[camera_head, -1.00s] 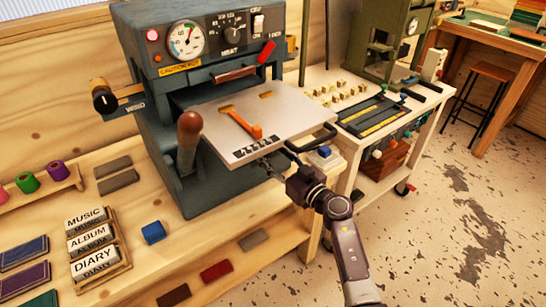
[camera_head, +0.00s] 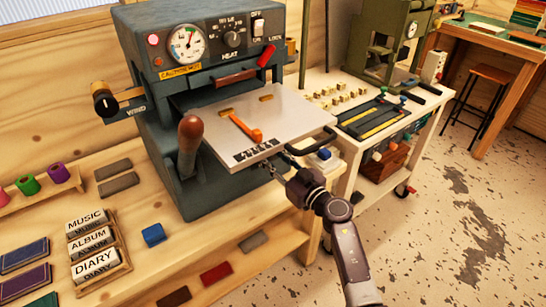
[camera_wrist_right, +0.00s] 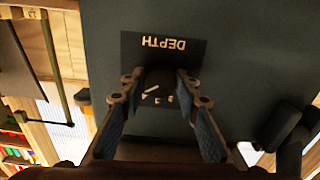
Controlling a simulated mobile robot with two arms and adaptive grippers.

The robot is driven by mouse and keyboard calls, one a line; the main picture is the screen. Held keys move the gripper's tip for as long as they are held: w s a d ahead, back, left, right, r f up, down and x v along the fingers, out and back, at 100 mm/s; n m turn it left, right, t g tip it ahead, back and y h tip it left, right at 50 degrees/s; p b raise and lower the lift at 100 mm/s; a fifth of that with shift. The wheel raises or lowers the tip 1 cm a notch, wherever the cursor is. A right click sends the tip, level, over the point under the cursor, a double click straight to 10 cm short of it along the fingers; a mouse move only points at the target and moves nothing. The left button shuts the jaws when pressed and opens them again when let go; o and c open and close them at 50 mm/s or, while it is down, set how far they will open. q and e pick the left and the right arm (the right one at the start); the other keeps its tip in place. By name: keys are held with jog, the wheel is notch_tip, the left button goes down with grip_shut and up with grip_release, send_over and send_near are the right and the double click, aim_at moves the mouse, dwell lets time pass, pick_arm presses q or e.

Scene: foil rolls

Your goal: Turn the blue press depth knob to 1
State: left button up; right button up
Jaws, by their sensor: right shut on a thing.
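The blue press (camera_head: 240,200) is a dark blue-grey machine on the wooden bench, with a pale plate in front. Its depth knob (camera_wrist_right: 158,76) is dark and sits below the upside-down DEPTH label (camera_wrist_right: 163,44) in the right wrist view. Small pale marks show beside the knob, but which number it points to cannot be read. My right gripper (camera_head: 272,170) reaches under the plate's front edge, and the knob is hidden in the head view. In the right wrist view its fingers (camera_wrist_right: 160,84) are shut on the knob, one on each side. My left gripper is not in view.
The plate (camera_head: 290,110) with an orange strip overhangs my right gripper. A brown-knobbed lever (camera_head: 190,135) stands to its left and a dark handle (camera_head: 310,143) to its right. A blue block (camera_head: 153,234) lies on the bench. A white cart (camera_head: 350,165) stands to the right.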

jog(key=n+p, duration=0.2)
jog(key=n, duration=0.4)
jog(key=shift+d+n, duration=0.1)
jog(key=shift+n, duration=0.2)
jog(key=n, duration=0.2)
jog(key=shift+n, duration=0.4)
jog(key=n, duration=0.3)
jog(key=shift+f+n, duration=0.1)
jog(key=shift+n, duration=0.2)
jog(key=n+b, duration=0.1)
jog(key=n, duration=0.2)
jog(key=shift+n, duration=0.3)
jog(key=n+b, duration=0.1)
jog(key=n, duration=0.5)
jog(key=shift+n+b, duration=0.3)
jog(key=shift+b, duration=0.05)
